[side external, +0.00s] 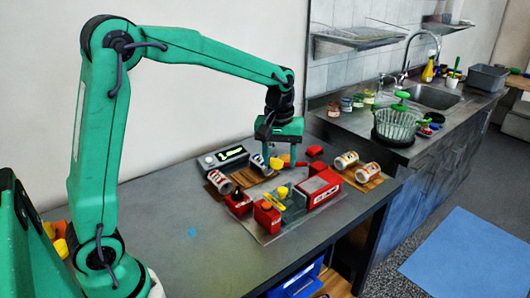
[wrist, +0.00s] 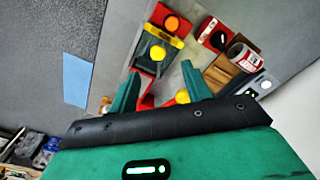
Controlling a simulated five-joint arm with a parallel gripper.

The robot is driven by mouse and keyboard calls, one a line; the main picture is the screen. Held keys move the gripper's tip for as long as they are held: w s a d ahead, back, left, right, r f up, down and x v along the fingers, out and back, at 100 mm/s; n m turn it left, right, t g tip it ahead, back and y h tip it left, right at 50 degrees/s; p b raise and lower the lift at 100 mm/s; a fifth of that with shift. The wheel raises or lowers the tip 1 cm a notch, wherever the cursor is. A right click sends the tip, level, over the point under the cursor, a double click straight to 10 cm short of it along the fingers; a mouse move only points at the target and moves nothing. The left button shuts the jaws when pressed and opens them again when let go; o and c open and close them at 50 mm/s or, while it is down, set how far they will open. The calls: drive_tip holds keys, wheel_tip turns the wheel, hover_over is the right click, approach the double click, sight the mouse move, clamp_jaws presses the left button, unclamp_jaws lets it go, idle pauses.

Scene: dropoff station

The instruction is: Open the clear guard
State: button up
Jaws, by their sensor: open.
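My gripper (side external: 282,164) hangs from the arm over the back of a grey board (side external: 264,236) on the table. Its two green fingers are apart with nothing between them; they also show in the wrist view (wrist: 161,88). Below and near it on the board are a round yellow knob (side external: 282,191), a red block with a white label (side external: 320,188) and a red unit (side external: 267,216) at the front. I cannot clearly make out the clear guard's outline.
Cans (side external: 220,182) lie on wooden mats at the left, and more cans (side external: 368,172) at the right. A dark box with a lit display (side external: 223,159) stands behind. A loose red piece (side external: 315,150) lies at the back. The table's front left (side external: 190,250) is clear.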

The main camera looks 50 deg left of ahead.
sight(283, 189)
drive_tip(key=shift+w+a+f+n, duration=0.1)
drive_tip(key=shift+w+f+n, duration=0.3)
drive_tip(key=shift+w+f, duration=0.5)
drive_tip(key=shift+f, duration=0.1)
drive_tip(key=shift+f, duration=3.85)
clamp_jaws()
